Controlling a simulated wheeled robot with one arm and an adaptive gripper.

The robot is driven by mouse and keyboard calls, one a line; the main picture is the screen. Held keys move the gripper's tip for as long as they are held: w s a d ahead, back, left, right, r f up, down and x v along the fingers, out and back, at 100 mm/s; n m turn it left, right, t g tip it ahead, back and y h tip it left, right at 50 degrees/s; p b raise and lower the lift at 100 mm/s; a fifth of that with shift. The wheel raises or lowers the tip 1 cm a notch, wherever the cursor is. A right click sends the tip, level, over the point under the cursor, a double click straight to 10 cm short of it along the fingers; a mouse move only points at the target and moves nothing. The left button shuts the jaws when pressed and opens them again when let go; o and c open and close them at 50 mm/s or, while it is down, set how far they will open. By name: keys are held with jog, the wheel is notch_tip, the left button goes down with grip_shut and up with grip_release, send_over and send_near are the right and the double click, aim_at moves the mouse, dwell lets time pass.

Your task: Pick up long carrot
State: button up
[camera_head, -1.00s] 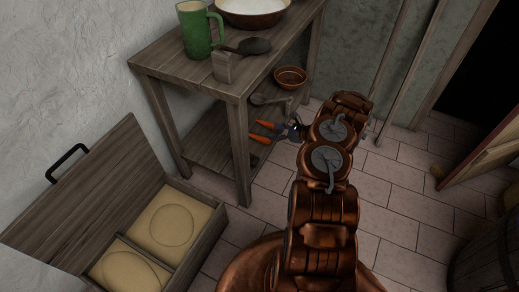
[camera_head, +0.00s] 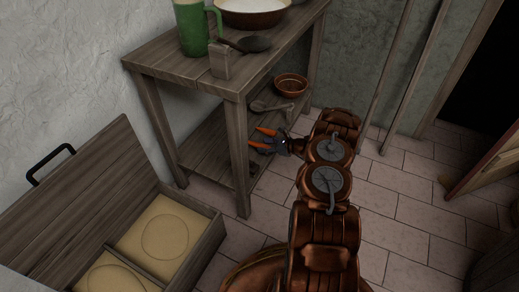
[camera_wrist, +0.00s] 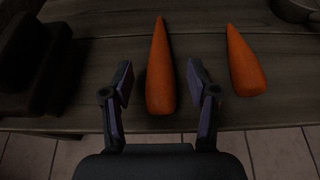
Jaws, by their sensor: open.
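The long orange carrot (camera_wrist: 160,75) lies on the lower wooden shelf, its thin tip pointing away from me in the wrist view. My gripper (camera_wrist: 160,85) is open, one finger on each side of the carrot's thick end, with a gap to each. A shorter carrot (camera_wrist: 245,65) lies just to the right, outside the right finger. In the head view my gripper (camera_head: 272,142) reaches the shelf from the right, close to both carrots. The long carrot (camera_head: 260,146) is partly hidden there.
A dark blocky object (camera_wrist: 38,70) is left of the carrots. A ladle (camera_head: 270,106) and a brown bowl (camera_head: 291,86) lie farther back on the lower shelf. The table leg (camera_head: 238,165) stands close to my gripper.

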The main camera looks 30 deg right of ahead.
aim_at(256, 145)
jog(key=shift+x, duration=1.15)
jog(key=shift+c, duration=0.4)
grip_shut()
